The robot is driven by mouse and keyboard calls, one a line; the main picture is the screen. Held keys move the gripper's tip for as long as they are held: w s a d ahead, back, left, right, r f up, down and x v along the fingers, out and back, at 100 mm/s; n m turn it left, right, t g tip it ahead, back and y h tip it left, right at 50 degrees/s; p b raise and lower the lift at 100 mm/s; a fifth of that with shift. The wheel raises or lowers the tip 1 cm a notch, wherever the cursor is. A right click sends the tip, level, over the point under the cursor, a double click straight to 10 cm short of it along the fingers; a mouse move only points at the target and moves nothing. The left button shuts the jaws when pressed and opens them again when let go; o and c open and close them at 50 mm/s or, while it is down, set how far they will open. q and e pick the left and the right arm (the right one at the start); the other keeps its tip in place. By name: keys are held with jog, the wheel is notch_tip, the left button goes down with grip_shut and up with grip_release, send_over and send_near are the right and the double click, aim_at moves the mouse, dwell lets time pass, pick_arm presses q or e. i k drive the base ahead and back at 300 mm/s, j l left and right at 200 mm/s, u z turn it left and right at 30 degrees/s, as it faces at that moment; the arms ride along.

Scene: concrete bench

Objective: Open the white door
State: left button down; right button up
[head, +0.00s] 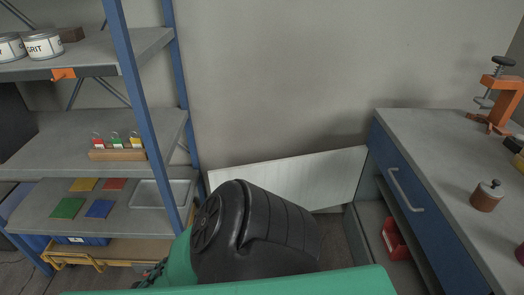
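The white door (325,175) is a wide, flat white panel low in the middle of the head view. Its right end meets the far end of the workbench (435,130), and it stands out leftward from there at a wide angle to the bench front. The space under the bench drawer is uncovered. A large black and green part of my own arm hides the door's lower left portion. I cannot see a handle on the door. Neither of my grippers can be made out, so I cannot see any contact with the door.
The bench has a blue drawer (410,205) with a grey handle (404,190). A red bin (395,240) sits in the space below it. An orange clamp (497,100) and a brown knobbed weight (487,197) stand on top. A blue-post shelf rack (132,100) stands at left.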

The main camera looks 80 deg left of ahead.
aim_at(313, 182)
jog(key=u, duration=1.4)
jog(key=i+j+u, duration=0.1)
jog(key=j+u, duration=0.2)
jog(key=i+j+u, duration=0.15)
jog(key=j+u, duration=0.15)
jog(key=i+j+u, duration=0.3)
jog(key=k+j, duration=0.1)
